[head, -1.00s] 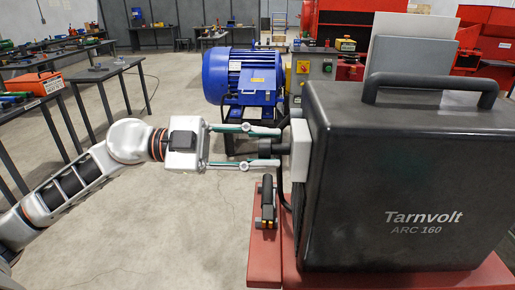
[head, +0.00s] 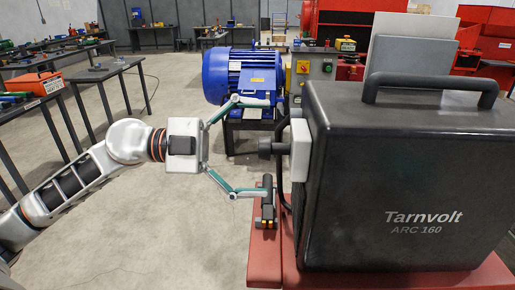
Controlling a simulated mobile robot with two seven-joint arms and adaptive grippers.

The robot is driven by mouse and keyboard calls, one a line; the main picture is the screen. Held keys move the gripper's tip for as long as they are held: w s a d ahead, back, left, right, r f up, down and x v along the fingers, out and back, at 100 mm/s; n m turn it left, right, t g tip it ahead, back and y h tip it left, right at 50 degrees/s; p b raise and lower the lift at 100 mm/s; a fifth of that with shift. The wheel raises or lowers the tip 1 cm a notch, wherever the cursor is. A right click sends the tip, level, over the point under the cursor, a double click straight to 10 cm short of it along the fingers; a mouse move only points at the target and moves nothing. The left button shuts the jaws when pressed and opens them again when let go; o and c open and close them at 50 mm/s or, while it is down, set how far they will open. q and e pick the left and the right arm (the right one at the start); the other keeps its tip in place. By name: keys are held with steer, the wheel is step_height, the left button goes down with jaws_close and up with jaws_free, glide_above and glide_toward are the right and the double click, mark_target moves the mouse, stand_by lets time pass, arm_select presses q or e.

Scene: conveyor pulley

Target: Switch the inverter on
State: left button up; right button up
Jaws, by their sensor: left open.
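The inverter is a large black case marked Tarnvolt ARC 160 (head: 405,180), with a handle on top, at the right of the head view. On its left side is a light grey box (head: 300,150) with a dark round knob (head: 270,147) sticking out to the left. My left gripper (head: 268,145) is open, its fingers spread wide above and below the knob and apart from it. The knob's front face is hidden from this side. My right gripper is not in view.
The inverter stands on a red bench (head: 266,262). A dark tool with an orange-yellow end (head: 267,212) is on the bench near the lower finger. A blue motor (head: 242,76) and a grey switch box (head: 313,70) stand behind.

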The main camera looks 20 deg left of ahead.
arm_select(q)
steer(key=b+v, duration=0.3)
steer(key=v, duration=0.4)
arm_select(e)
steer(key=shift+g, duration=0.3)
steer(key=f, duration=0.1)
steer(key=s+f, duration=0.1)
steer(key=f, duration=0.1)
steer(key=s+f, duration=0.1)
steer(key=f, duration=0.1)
arm_select(q)
steer(key=shift+d, duration=0.1)
